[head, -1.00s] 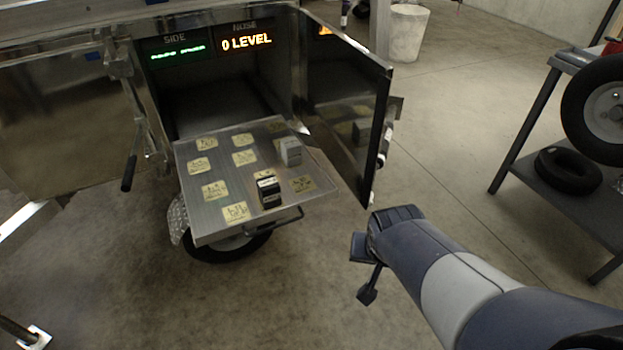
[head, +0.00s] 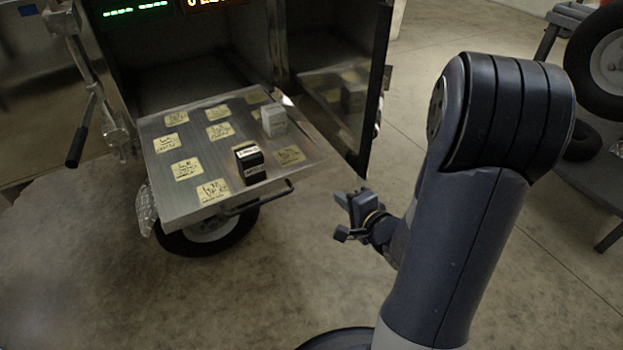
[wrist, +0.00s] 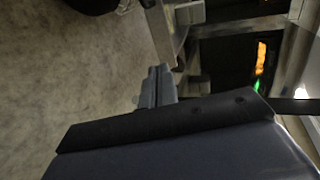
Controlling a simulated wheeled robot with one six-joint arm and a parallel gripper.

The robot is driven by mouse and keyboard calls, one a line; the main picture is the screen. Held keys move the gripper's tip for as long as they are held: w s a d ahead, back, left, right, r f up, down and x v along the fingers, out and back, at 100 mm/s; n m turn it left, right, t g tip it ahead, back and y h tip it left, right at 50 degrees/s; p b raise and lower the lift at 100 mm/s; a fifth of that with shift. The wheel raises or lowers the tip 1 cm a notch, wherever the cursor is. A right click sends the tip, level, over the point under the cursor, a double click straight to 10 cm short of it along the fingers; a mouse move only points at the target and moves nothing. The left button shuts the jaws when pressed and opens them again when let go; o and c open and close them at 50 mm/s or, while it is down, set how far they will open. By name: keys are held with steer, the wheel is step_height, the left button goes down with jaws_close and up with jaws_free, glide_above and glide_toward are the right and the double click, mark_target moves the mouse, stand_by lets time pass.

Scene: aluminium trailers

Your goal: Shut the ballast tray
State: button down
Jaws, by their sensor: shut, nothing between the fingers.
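The ballast tray (head: 200,195) is a flat metal slide-out pulled out of the open trailer compartment, with yellow labels on its top. A black block (head: 250,163) and a grey block (head: 273,120) stand on it. Its dark handle (head: 259,199) runs along the front edge. My gripper (head: 345,212) is shut and empty, to the right of the handle and apart from it. In the wrist view my fingers (wrist: 156,85) lie together, pointing towards the tray edge (wrist: 163,35).
An open door (head: 335,100) stands at the compartment's right side. A wheel (head: 215,232) is under the tray. A lever (head: 82,130) hangs at the left. A shelf with tires (head: 603,90) is at the right. The floor in front is clear.

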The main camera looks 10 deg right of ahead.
steer(key=b, duration=0.5)
glide_toward(306, 169)
steer(key=x, duration=0.5)
steer(key=shift+d+f, duration=0.1)
steer(key=shift+f, duration=0.3)
steer(key=shift+w+r, duration=0.1)
steer(key=shift+w, duration=0.6)
